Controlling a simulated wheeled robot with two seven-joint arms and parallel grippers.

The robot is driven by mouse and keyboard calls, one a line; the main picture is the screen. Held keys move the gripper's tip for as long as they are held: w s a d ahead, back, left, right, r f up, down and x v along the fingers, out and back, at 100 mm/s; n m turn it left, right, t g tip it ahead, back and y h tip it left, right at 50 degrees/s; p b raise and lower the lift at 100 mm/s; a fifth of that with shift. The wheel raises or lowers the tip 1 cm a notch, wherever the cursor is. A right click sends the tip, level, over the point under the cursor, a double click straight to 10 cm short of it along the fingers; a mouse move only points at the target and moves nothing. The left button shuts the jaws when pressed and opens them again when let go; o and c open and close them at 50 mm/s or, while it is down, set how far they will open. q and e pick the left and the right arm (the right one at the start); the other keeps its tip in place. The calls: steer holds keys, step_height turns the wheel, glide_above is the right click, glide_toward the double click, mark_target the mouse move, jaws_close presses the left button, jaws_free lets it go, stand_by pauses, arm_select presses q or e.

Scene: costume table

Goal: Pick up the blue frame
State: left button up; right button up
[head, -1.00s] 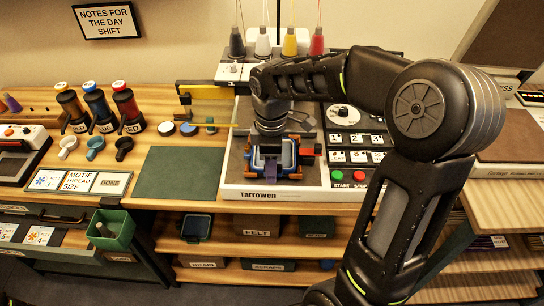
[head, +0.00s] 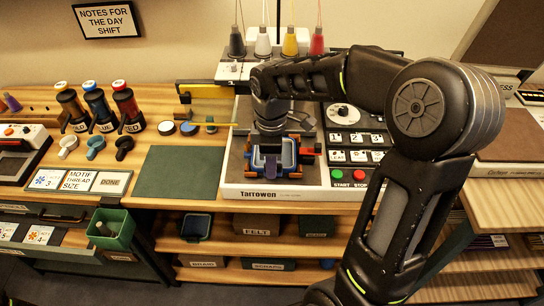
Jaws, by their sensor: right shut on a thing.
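The blue frame (head: 258,161) sits at the front of the embroidery machine labelled Tarrowen (head: 232,184), with orange pieces at its sides. My right gripper (head: 272,163) points down onto it from above and is shut on it. The gripper's dark fingers and wrist hide much of the frame's middle and back. I cannot tell whether the frame is clear of the machine bed. My left gripper is not in view.
A green mat (head: 180,172) lies left of the machine. A control panel (head: 356,140) with buttons stands to its right. Thread cones (head: 290,42) stand behind. Colored spools (head: 98,105) and small cups (head: 95,146) are at left. A green bin (head: 111,230) hangs below the table edge.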

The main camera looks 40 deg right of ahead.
jaws_close()
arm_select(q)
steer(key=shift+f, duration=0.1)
arm_select(e)
step_height(320, 180, up, 10)
stand_by(0.6)
steer(key=shift+d, duration=0.1)
stand_by(0.6)
